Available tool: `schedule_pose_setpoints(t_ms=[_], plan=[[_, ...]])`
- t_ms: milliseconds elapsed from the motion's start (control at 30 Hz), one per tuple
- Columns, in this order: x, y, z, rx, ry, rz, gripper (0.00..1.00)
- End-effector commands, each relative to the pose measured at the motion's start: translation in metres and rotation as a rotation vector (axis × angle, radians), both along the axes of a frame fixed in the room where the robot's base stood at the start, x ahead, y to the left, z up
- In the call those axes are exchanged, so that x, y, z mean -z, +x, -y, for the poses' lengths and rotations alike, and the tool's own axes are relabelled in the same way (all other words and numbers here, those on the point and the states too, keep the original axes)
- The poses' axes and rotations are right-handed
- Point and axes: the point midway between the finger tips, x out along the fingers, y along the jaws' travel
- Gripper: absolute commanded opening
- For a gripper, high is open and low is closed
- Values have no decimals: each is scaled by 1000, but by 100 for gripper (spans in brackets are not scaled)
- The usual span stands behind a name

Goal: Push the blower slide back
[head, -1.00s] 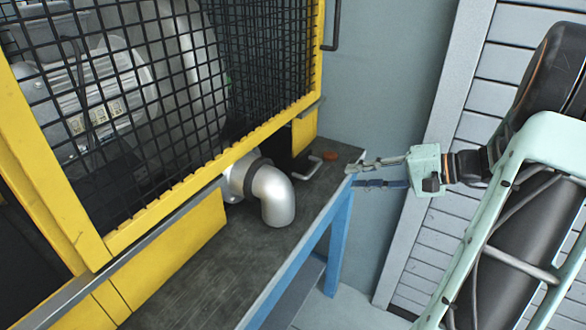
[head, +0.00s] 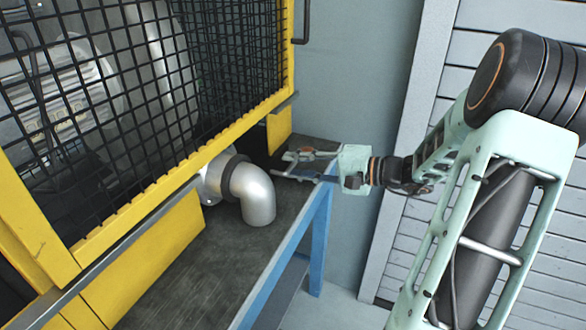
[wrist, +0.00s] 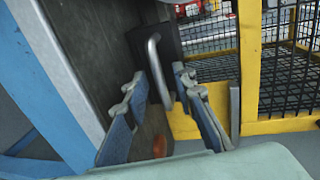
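The slide's bent metal handle (wrist: 155,66) stands on a dark panel (wrist: 178,45) at the low yellow end of the blower enclosure. In the wrist view it lies between my two fingers, near their tips, with a gap on each side. My gripper (wrist: 158,82) is open and holds nothing. In the head view my gripper (head: 283,165) reaches in from the right over the bench end, and the fingers largely cover the handle. Contact with the handle cannot be told.
A silver pipe elbow (head: 253,194) sticks out from the enclosure, left of my gripper. The yellow mesh guard (head: 190,160) rises behind it. The dark bench top (head: 190,270) has a blue frame (head: 270,278). A small orange-brown thing (wrist: 160,146) lies below the fingers.

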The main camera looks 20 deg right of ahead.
Motion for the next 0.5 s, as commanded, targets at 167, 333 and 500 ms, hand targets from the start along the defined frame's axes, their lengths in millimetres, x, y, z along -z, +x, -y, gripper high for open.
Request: schedule_pose_setpoints(t_ms=[167,333,500], plan=[[2,6,-6,0,0,0,25],[1,7,-7,0,1,-1,25],[2,7,-7,0,0,0,14]])
